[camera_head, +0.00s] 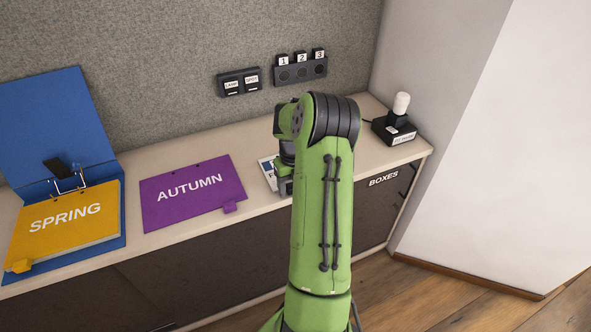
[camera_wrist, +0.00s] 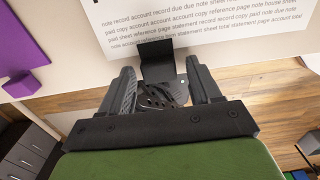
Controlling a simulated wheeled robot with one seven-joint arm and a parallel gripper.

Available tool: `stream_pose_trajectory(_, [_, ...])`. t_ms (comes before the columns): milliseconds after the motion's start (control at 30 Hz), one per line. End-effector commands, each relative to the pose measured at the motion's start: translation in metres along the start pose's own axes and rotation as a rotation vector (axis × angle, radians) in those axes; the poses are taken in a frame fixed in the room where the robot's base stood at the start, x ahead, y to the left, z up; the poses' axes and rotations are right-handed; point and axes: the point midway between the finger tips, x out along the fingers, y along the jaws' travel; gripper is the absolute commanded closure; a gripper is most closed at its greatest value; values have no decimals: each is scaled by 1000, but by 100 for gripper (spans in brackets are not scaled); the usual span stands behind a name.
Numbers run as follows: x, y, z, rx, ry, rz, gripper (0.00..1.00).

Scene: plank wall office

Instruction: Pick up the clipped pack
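The clipped pack (camera_wrist: 205,22) is white paper with printed lines, in the upper part of the wrist view. A black clip (camera_wrist: 156,60) sits on its near edge. In the head view only a sliver of the pack (camera_head: 267,175) shows beside my arm; the rest is hidden. My gripper (camera_wrist: 160,82) is open, with its two dark fingers on either side of the clip and a visible gap to each. In the head view my gripper (camera_head: 284,182) is low over the counter and partly hidden by my arm.
A purple AUTUMN folder (camera_head: 193,204) lies left of the pack. A yellow SPRING pack (camera_head: 65,224) lies in an open blue binder (camera_head: 50,115). A black device with a white knob (camera_head: 394,128) stands at the right end. Switches (camera_head: 300,72) are on the wall. Counter between is clear.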

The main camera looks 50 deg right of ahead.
Motion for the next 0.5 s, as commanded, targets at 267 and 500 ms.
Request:
stream_pose_trajectory(267, [0,0,0,0,0,0,81])
stream_pose_trajectory(500, [-1,0,0,0,-1,-1,100])
